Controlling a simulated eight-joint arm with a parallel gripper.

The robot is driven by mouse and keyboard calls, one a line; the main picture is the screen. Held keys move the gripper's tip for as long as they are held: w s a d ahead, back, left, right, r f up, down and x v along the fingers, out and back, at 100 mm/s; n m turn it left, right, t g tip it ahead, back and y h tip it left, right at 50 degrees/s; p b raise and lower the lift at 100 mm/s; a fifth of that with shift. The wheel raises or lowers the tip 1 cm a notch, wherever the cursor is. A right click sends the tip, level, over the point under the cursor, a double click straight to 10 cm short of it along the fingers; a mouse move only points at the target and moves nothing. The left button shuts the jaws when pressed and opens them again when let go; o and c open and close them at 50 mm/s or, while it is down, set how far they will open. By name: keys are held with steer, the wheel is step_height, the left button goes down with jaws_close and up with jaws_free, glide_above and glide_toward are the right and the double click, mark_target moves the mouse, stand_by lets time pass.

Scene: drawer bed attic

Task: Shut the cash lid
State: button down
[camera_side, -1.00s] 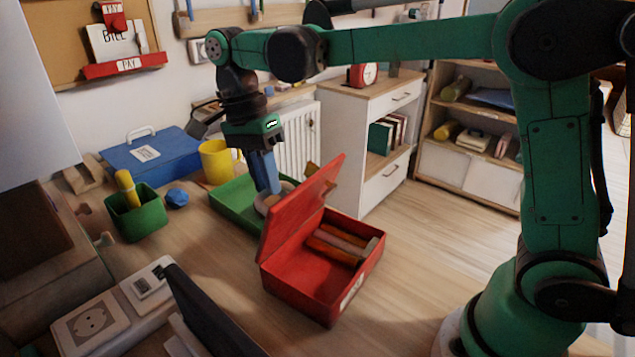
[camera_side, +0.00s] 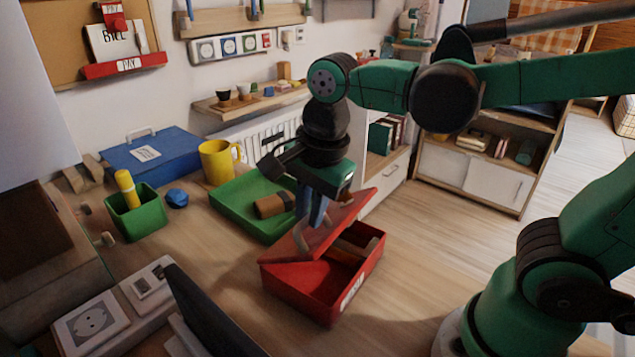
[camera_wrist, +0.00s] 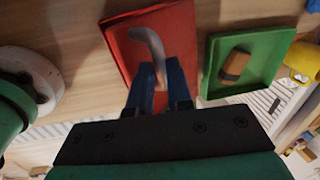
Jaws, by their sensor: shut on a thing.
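The red cash box (camera_side: 297,290) stands on the desk, with its hinged lid (camera_side: 350,212) partly lowered and tilted over it. Several brown roll-like things (camera_side: 347,252) show inside through the gap. My gripper (camera_side: 314,218) is at the lid, fingers pointing down, shut on the grey curved handle (camera_side: 300,238) on top of it. In the wrist view, the handle (camera_wrist: 147,42) runs between the blue fingers (camera_wrist: 160,80) over the red lid (camera_wrist: 118,55). The fingers hide part of the handle.
A green tray (camera_side: 228,200) holding a brown block (camera_side: 274,205) stands just behind the box. A yellow mug (camera_side: 217,163), blue case (camera_side: 150,160) and green pen cup (camera_side: 137,219) stand farther left. A dark screen (camera_side: 212,315) is at front left. Desk right of the box is clear.

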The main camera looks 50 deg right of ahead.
mark_target(331, 238)
steer(key=s+f, duration=0.3)
steer(key=shift+s+d, duration=0.2)
steer(key=c, duration=0.8)
jaws_free()
steer(key=shift+r, duration=0.1)
steer(key=shift+s+r, duration=0.25)
steer(key=shift+r, duration=1.15)
steer(key=shift+s+r, duration=0.2)
steer(key=shift+r, duration=1.2)
steer(key=shift+w+d+f+n, duration=0.15)
steer(key=shift+w+f+n, duration=0.05)
steer(key=shift+n, duration=0.3)
steer(key=w+d+f+n+t, duration=0.1)
steer(key=n, duration=0.3)
steer(key=w+d+f+n+t, duration=0.1)
steer(key=n, duration=0.3)
steer(key=w+d+n+t, duration=0.1)
steer(key=n+t, duration=0.1)
steer(key=n, duration=0.2)
steer(key=shift+w+d+f, duration=0.1)
steer(key=shift+d+f, duration=0.05)
steer(key=shift+f, duration=0.25)
steer(key=n, duration=0.2)
steer(key=d+n+t, duration=0.1)
steer(key=n, duration=0.1)
steer(key=shift+w+f, duration=0.25)
steer(key=shift+w, duration=0.1)
